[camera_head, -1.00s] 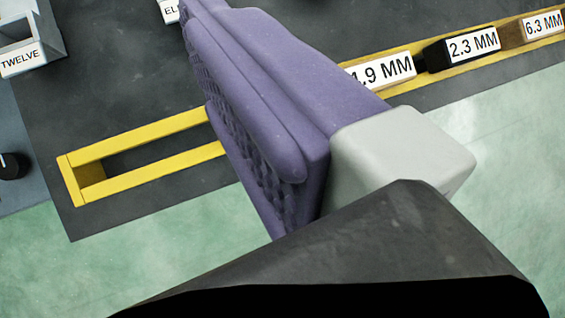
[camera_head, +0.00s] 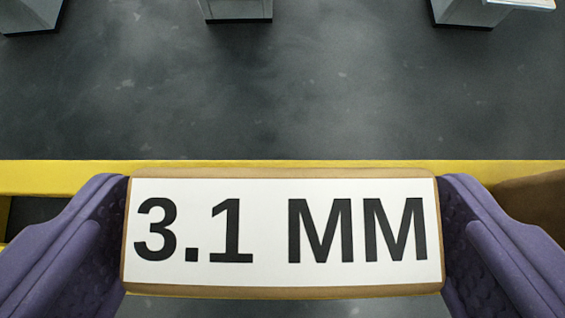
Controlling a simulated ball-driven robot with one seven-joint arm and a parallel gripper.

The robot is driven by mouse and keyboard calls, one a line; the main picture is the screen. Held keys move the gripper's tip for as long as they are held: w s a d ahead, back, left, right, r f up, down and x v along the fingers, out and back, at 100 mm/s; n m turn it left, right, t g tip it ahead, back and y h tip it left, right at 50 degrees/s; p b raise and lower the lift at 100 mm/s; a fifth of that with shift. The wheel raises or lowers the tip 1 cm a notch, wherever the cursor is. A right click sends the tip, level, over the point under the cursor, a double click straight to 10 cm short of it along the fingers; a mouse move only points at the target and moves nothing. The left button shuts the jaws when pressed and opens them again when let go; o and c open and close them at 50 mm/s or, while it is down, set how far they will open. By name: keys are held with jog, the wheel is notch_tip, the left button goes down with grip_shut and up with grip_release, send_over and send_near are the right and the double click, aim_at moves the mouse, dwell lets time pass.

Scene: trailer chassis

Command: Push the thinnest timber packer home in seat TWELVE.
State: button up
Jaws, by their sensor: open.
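A timber packer (camera_head: 285,288) with brown wooden edges and a white label reading 3.1 MM fills the lower middle of the view. My gripper (camera_head: 284,230) is open, with one purple finger on each side of this packer. The fingers are very close to its ends, and I cannot tell whether they touch it. No seat label is readable now, so I cannot tell which seat is TWELVE.
A yellow rack rail (camera_head: 300,166) runs across behind the packer. A brown block (camera_head: 535,203) is partly visible at the right edge. Three grey fixtures, left (camera_head: 30,14), middle (camera_head: 238,9) and right (camera_head: 470,11), stand at the top. The dark surface (camera_head: 280,95) between is clear.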

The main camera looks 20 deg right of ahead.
jog(key=shift+r, duration=0.1)
jog(key=c, duration=0.8)
jog(key=shift+c, duration=0.3)
jog(key=shift+r, duration=0.1)
